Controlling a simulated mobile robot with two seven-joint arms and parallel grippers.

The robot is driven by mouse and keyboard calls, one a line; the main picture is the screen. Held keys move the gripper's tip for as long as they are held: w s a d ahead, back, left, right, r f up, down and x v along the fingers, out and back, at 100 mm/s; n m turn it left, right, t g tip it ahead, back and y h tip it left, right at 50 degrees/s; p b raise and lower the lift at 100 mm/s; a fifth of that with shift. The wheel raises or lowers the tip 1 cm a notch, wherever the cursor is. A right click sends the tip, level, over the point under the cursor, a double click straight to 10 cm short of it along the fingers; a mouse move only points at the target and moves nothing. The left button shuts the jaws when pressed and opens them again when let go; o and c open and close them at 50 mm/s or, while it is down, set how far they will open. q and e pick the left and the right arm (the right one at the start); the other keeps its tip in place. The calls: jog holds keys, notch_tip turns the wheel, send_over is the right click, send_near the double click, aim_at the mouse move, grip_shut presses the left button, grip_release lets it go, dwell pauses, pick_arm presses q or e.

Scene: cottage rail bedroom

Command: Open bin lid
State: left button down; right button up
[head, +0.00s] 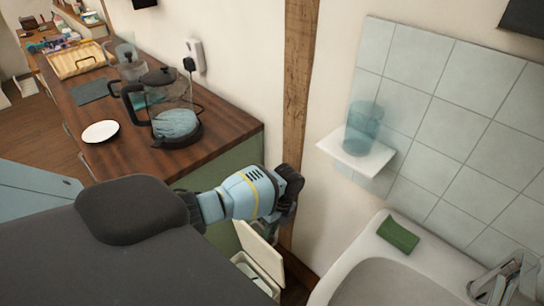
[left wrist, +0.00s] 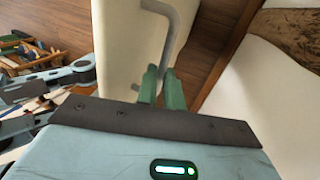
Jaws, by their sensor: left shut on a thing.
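The cream bin (head: 262,281) stands low beside the counter's end, near the bottom of the head view. Its lid (head: 259,243) is tilted up, with a gap showing below it. The lid fills the upper middle of the left wrist view (left wrist: 120,50), with a bent grey handle (left wrist: 180,22) on it. My left gripper (head: 277,228) is at the lid's upper edge. In the left wrist view its green fingers (left wrist: 161,88) are closed together on the lower part of the handle. The bin's inside is mostly hidden. My right gripper is not in view.
A sink (head: 375,272) with a green sponge (head: 398,236) is at right. A shelf (head: 352,161) carries a glass. A wooden post (head: 299,90) stands behind my gripper.

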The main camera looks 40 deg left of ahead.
pick_arm(q)
jog(key=shift+s+d+f, duration=0.2)
jog(key=shift+s+f, duration=0.15)
jog(key=shift+f, duration=0.1)
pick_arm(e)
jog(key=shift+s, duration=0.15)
pick_arm(q)
jog(key=c, duration=1.8)
grip_release()
jog(key=shift+o, duration=1.4)
jog(key=shift+w+a+r, duration=0.1)
jog(key=shift+w+a, duration=0.05)
jog(key=shift+w, duration=0.1)
jog(key=shift+r, duration=0.1)
jog(key=v, duration=0.7)
jog(key=shift+w+r+p, duration=0.15)
jog(key=shift+r+p, duration=0.2)
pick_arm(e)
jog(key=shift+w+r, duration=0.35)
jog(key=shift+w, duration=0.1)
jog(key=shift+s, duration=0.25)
